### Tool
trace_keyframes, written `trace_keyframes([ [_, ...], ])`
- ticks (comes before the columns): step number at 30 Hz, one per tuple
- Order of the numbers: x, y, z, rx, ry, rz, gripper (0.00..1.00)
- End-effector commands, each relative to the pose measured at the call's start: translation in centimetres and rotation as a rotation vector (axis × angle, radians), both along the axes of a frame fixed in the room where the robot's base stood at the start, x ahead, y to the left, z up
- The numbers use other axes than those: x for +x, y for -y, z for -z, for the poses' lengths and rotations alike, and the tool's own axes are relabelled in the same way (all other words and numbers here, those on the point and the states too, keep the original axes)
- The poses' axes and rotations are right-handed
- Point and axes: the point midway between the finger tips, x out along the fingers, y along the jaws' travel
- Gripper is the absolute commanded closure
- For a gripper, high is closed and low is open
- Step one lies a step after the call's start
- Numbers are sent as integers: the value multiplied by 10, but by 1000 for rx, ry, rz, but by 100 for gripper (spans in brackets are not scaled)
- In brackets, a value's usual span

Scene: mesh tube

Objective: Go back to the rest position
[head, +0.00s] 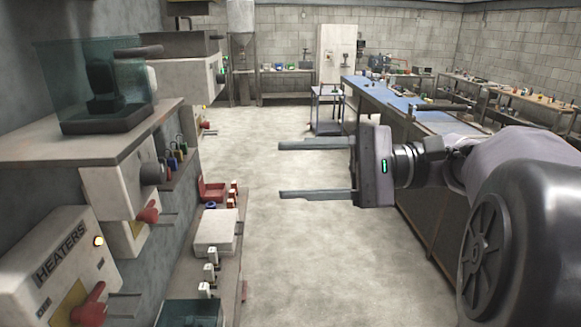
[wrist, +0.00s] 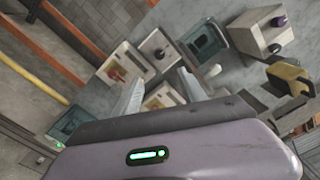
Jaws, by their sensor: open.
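My gripper (head: 281,170) is open and empty in the head view. Its two long fingers point left, one above the other, over the open floor (head: 300,262). The arm comes in from the right edge of the head view. In the wrist view the gripper body fills the bottom, and its two pale fingers (wrist: 160,92) stand apart with nothing held between them.
On the left, a grey box marked HEATERS (head: 62,262) has a red handle. A glass case (head: 97,85) stands on a ledge above it. A low shelf (head: 228,262) holds a white box and small items. A long blue-topped bench (head: 375,97) runs along the right.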

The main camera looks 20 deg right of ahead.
Motion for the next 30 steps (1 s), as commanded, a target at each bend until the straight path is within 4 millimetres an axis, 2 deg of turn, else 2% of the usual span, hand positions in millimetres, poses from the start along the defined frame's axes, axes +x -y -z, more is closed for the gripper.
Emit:
trace_keyframes([
  [5,0,-2,1,-4,-1,-2,51],
  [8,-10,-26,24,-86,-35,-49,51],
  [11,-43,-79,90,-326,-112,-151,51],
  [12,-61,-97,126,-463,-140,-191,51],
  [14,-90,-113,183,-689,-158,-228,51],
  [15,-107,-116,221,-854,-145,-232,51],
  [16,-116,-114,248,-977,-117,-222,51],
  [18,-125,-103,290,-1201,-20,-163,51],
  [19,-125,-98,302,-1270,27,-131,51],
  [22,-119,-90,318,-1403,170,-35,51],
  [25,-114,-87,319,-1445,244,15,51],
  [30,-112,-86,317,-1451,253,26,51],
])
